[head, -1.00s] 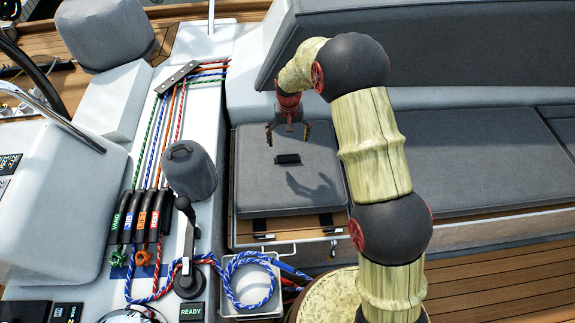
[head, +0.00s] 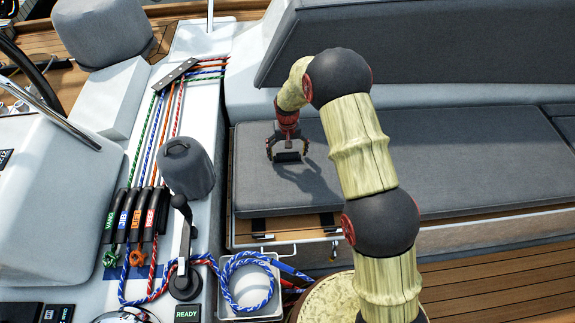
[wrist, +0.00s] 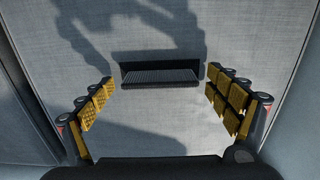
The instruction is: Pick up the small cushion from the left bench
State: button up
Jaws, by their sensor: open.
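The small grey cushion (head: 262,192) lies flat at the left end of the bench, with a black grip (head: 288,157) standing on its top. My gripper (head: 289,154) points down over the cushion, its open fingers on either side of the black grip. In the wrist view the black grip (wrist: 158,72) lies crosswise between the open fingertips (wrist: 160,82), with clear space at both sides. The grey cushion top (wrist: 150,140) fills most of that view. My arm hides the cushion's right side in the head view. I cannot tell whether the fingers touch the cushion.
The long bench cushion (head: 470,150) runs to the right under a tall backrest (head: 440,45). Left of the bench are a covered winch (head: 187,165), coloured ropes (head: 170,130) and a tray with coiled rope (head: 228,305). Wooden deck (head: 510,270) lies in front.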

jog(key=shift+c, duration=0.3)
jog(key=shift+r, duration=0.1)
jog(key=c, duration=2.1)
